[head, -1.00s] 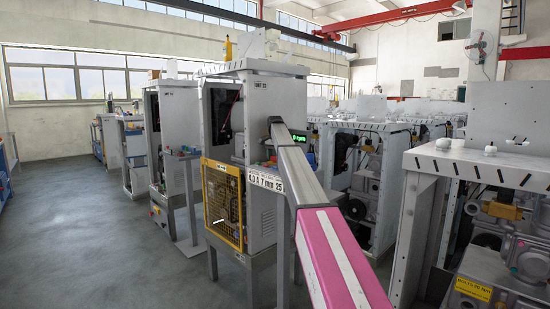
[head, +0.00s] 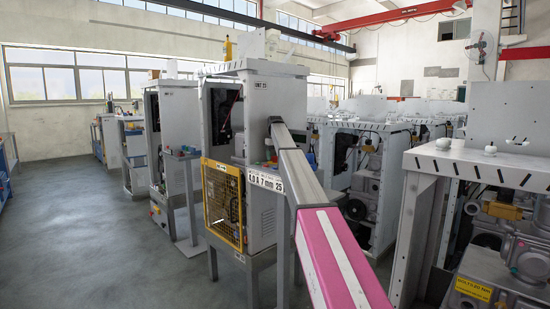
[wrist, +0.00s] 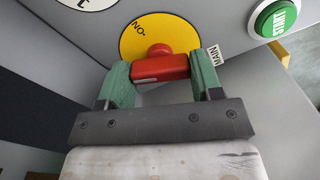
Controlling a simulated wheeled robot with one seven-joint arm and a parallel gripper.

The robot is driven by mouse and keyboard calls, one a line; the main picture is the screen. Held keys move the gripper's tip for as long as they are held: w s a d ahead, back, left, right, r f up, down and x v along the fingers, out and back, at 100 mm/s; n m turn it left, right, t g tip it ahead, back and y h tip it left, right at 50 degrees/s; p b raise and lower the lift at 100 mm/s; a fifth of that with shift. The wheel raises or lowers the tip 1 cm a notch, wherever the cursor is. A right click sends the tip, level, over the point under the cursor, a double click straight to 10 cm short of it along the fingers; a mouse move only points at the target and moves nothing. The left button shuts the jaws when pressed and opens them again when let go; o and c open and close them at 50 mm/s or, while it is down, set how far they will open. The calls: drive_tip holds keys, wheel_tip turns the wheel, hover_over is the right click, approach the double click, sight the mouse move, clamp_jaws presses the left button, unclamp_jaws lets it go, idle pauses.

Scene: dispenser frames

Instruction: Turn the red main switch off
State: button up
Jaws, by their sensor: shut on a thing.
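The red main switch (wrist: 172,69) shows in the wrist view. It is a red bar handle with a round hub on a yellow disc (wrist: 135,42) marked "ON", and a "MAIN" label (wrist: 213,56) is beside it. The handle lies nearly level across the picture, with a pale mark near its left end. My gripper (wrist: 161,66) is shut on the handle, a green finger at each end. In the head view my arm hides the gripper and the switch at the machine labelled UNIT 23 (head: 262,110).
A green LIGHTS button (wrist: 275,22) sits on the panel to the right of the switch. Part of a white round label (wrist: 88,4) shows at upper left. In the head view a yellow-framed guard (head: 222,203) is on the machine's front, and grey floor (head: 95,240) is clear at left.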

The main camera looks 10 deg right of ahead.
drive_tip(key=shift+n, duration=2.3)
drive_tip(key=o, duration=0.9)
drive_tip(key=shift+r, duration=0.1)
wheel_tip(320, 180, up, 11)
drive_tip(key=shift+f, duration=0.2)
